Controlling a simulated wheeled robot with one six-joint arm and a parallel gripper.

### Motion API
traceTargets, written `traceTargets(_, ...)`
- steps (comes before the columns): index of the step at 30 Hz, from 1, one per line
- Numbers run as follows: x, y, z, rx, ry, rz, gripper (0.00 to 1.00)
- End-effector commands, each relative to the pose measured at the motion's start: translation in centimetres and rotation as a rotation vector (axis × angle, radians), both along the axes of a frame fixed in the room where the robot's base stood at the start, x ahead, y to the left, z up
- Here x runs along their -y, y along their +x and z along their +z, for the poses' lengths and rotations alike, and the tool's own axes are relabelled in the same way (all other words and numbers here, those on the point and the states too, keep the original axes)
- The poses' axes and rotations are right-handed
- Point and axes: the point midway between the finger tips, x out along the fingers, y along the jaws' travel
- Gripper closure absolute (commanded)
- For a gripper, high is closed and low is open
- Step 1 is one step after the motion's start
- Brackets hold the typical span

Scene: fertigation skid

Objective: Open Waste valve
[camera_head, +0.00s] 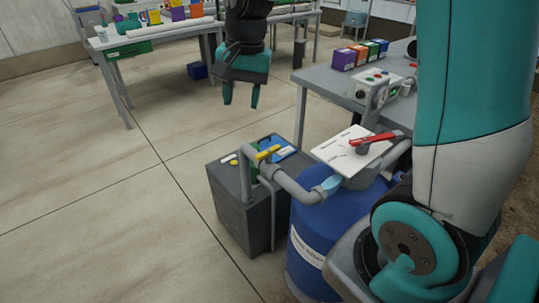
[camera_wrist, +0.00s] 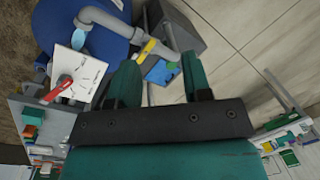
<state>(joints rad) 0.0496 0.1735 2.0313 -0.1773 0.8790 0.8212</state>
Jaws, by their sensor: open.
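A red valve handle (camera_head: 376,138) lies across a white panel (camera_head: 335,152) above the blue barrel. It also shows in the wrist view (camera_wrist: 57,88), left of my fingers. The panel's writing is too small to read. A yellow handle (camera_head: 267,152) sits on the grey pipework by the dark box; it also shows in the wrist view (camera_wrist: 150,46). I cannot tell by label which handle is the Waste valve. My gripper (camera_head: 241,98) is open and empty, pointing down in the air, apart from both handles. In the wrist view its fingers (camera_wrist: 160,78) are spread.
A blue barrel (camera_head: 310,235) and grey pipe (camera_head: 290,185) stand beside the dark box (camera_head: 228,195). A grey table (camera_head: 325,78) carries a control box (camera_head: 378,88) and several coloured boxes. Another table (camera_head: 150,38) stands at the back left. Left floor is clear.

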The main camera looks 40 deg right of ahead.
Motion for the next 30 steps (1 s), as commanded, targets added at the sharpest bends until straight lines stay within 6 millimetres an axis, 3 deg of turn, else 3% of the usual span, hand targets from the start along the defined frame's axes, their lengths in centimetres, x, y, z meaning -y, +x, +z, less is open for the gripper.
traceTargets(1,3.0,2.3,-2.3,-0.031,-0.020,-0.190,0.55)
traceTargets(3,6.4,4.5,-3.9,-0.059,-0.045,-0.421,0.55)
traceTargets(6,9.8,6.4,-5.5,-0.084,-0.068,-0.657,0.55)
traceTargets(9,11.5,7.2,-6.4,-0.096,-0.079,-0.780,0.55)
traceTargets(16,11.7,7.4,-9.3,-0.102,-0.083,-0.811,0.55)
traceTargets(30,11.5,7.4,-19.8,-0.101,-0.083,-0.805,0.55)
